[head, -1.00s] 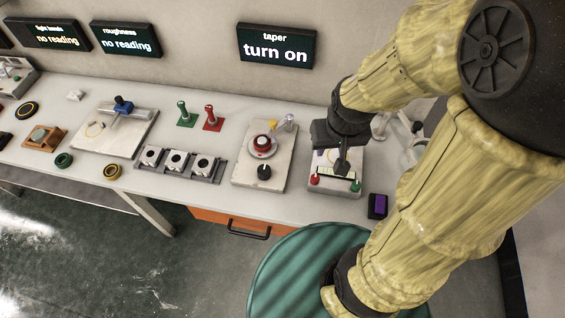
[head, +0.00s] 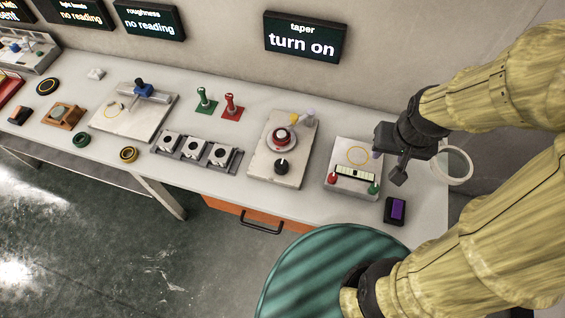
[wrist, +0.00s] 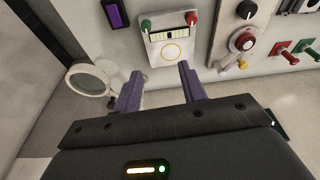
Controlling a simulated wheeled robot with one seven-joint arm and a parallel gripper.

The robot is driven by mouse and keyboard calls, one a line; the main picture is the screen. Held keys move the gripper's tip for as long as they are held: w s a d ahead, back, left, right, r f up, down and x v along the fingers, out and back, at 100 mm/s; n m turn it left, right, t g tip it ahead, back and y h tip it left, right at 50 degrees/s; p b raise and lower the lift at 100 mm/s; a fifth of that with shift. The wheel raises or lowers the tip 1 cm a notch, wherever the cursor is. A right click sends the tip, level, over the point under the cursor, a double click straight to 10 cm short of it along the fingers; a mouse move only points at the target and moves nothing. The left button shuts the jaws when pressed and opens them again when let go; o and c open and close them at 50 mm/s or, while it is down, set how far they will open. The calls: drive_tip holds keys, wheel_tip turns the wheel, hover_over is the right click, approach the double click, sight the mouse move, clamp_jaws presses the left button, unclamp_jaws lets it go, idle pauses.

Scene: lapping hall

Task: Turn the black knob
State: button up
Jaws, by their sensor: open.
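The black knob (head: 282,166) stands at the front of a pale plate device (head: 268,150) that also carries a red-and-silver round part (head: 281,137). In the wrist view the black knob (wrist: 246,9) shows at the top, right of centre. My gripper (head: 401,172) is to the right of the knob, above the right side of the bench, apart from it. In the wrist view my gripper (wrist: 160,85) has its two purple-grey fingers spread, with nothing between them.
A white device (head: 343,155) with a red and a green knob stands between the black knob and my gripper. A purple-topped black block (head: 396,210) lies at the front edge. A ring magnifier (head: 457,165) is at the right. The taper display (head: 306,38) reads "turn on".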

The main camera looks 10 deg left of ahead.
drive_tip(key=o, duration=0.3)
drive_tip(key=shift+w+a+f, duration=0.1)
drive_tip(key=shift+o, duration=0.2)
drive_tip(key=n+g+b, duration=0.3)
drive_tip(key=n+b, duration=1.3)
drive_tip(key=n, duration=1.6)
hover_over(281, 165)
wheel_tip(281, 165, down, 9)
drive_tip(key=shift+a, duration=0.1)
wheel_tip(281, 165, down, 17)
drive_tip(key=shift+f+b, duration=0.1)
drive_tip(key=shift+b, duration=0.85)
